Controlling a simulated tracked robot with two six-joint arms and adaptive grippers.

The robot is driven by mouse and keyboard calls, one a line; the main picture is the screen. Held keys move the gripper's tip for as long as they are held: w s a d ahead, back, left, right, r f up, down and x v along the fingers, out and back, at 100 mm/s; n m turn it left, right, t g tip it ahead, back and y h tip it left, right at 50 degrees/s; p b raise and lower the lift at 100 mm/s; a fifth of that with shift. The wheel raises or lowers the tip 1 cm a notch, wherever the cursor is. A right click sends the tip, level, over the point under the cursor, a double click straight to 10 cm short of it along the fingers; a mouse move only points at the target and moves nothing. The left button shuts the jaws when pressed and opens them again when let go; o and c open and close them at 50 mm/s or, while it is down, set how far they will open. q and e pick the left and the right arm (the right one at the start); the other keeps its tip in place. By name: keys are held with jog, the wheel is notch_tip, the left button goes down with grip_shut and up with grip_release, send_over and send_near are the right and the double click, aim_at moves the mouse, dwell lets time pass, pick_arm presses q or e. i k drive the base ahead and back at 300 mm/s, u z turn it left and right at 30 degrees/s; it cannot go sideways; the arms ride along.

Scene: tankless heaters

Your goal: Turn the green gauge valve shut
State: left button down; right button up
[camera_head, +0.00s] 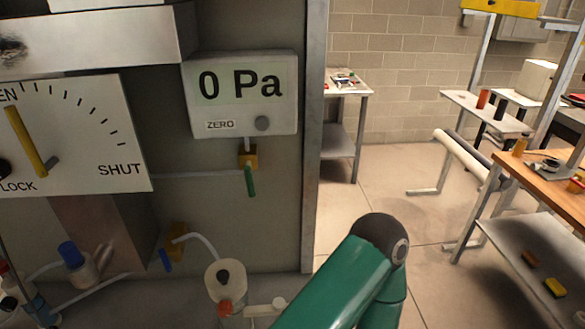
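The green gauge valve (250,179) is below the "0 Pa" gauge (240,95) on the grey panel. It has a brass body (247,156) under the gauge's short tube. Its green handle hangs down, roughly in line with that tube and across the thin horizontal pipe (198,175). Nothing touches the handle. A green arm link with a dark joint, seemingly mine, reaches up from the bottom middle, right of and below the valve. Neither gripper shows.
Left of the gauge is a white dial plate (90,130) with a yellow lever (27,142). A metal post (314,130) edges the panel. Open floor and benches lie to the right.

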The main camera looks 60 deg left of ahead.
aim_at(247, 168)
jog(key=z, duration=0.05)
jog(key=i, duration=3.05)
jog(key=u, duration=2)
jog(key=i, duration=0.15)
jog(key=u, duration=1.6)
jog(key=i, duration=0.25)
jog(key=u, duration=1.55)
jog(key=i, duration=0.6)
jog(key=z, duration=0.05)
